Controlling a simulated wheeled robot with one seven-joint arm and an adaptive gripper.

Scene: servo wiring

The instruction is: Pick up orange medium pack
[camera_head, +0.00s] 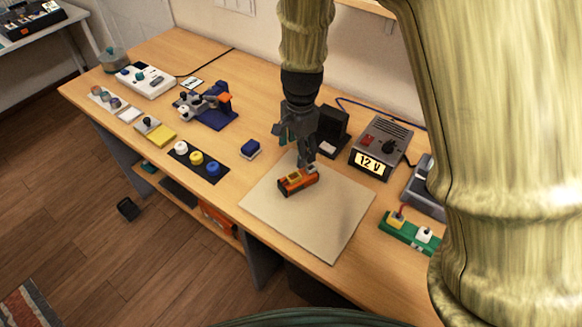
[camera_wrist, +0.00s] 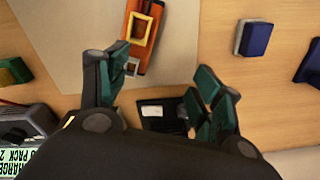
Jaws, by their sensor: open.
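The orange medium pack (camera_head: 299,181) is a small orange block with dark ends and a yellow square on top. It lies on the beige mat (camera_head: 337,222) on the workbench. It also shows in the wrist view (camera_wrist: 146,29), near the top, partly cut off by the frame edge. My gripper (camera_head: 305,158) is open and empty, just above and behind the pack. In the wrist view my gripper's green-tipped fingers (camera_wrist: 165,78) are spread apart, with the pack beyond the left finger. I cannot tell whether a finger touches the pack.
A dark stand (camera_head: 332,128) is close behind my gripper. The 12 V power supply (camera_head: 380,145) and a green board (camera_head: 408,232) stand to the right. A small blue block (camera_head: 250,149) and a dark panel with round knobs (camera_head: 198,161) lie to the left. The mat's front is clear.

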